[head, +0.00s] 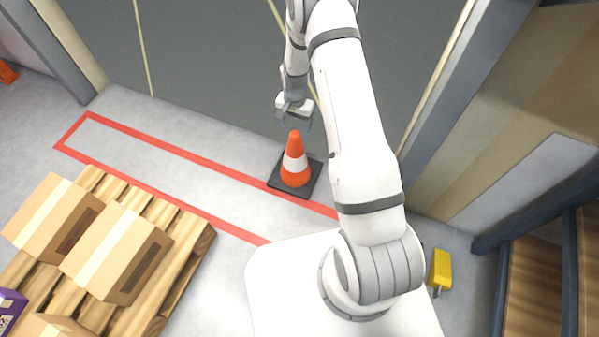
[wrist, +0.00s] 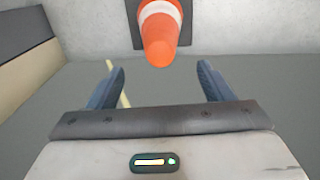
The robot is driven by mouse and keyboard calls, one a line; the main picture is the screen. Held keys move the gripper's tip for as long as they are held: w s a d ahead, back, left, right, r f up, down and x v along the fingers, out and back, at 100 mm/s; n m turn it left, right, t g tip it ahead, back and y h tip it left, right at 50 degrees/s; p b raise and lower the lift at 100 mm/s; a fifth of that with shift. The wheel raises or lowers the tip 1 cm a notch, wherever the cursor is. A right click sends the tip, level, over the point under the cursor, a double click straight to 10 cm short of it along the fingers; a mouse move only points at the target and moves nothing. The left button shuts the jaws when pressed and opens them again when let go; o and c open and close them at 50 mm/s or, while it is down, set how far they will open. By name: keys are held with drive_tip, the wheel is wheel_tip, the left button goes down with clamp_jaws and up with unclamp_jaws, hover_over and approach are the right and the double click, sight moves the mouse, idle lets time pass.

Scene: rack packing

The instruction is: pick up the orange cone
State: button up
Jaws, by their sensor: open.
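The orange cone (head: 294,157) with a white band stands upright on its square black base, on the floor across the red line. My gripper (head: 295,117) is above and just behind the cone's tip in the head view, apart from it. In the wrist view the cone (wrist: 160,42) points its tip toward me at the top middle, beyond the two fingers. My gripper (wrist: 160,85) is open there, with nothing between its fingers. Part of the cone's base is cut off by the frame's top edge.
A wooden pallet (head: 180,270) with cardboard boxes (head: 118,253) stands at the lower left. Red floor lines (head: 160,146) run past the cone. A wall and door post (head: 440,90) rise at the right. A yellow object (head: 441,268) lies on the floor at the right. Floor left of the cone is clear.

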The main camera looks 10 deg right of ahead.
sight(295, 133)
drive_tip(key=f+b, duration=0.1)
drive_tip(key=f, duration=0.1)
drive_tip(key=f+b, duration=0.1)
drive_tip(key=f, duration=0.2)
drive_tip(key=f+b, duration=0.1)
drive_tip(key=f, duration=0.2)
drive_tip(key=shift+s+a+b, duration=0.2)
drive_tip(key=shift+s+b, duration=0.05)
drive_tip(key=shift+b, duration=0.05)
drive_tip(key=shift+r, duration=0.15)
drive_tip(key=shift+c, duration=0.4)
clamp_jaws()
